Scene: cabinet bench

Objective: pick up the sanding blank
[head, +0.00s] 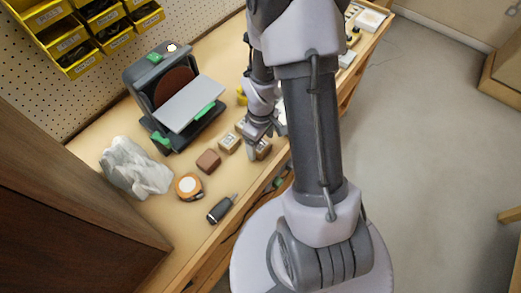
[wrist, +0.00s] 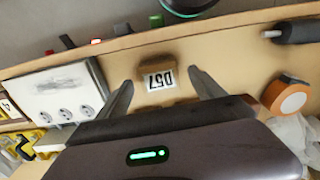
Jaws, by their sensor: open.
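A small wooden block with a white label reading D57, which looks like the sanding blank (wrist: 158,79), lies on the bench near its front edge. In the wrist view it sits between my gripper's fingertips (wrist: 160,80), with a gap on each side. My gripper (head: 262,143) is open and low over the bench in the head view. The block (head: 264,149) shows partly there, beside the fingers. Another labelled wooden block (head: 229,142) lies just left of the gripper. I cannot tell whether the fingers reach down around the block.
A disc sander (head: 172,90) stands behind, with a crumpled pale bag (head: 135,168) nearby. A white panel (wrist: 58,92) with round fittings is left in the wrist view.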

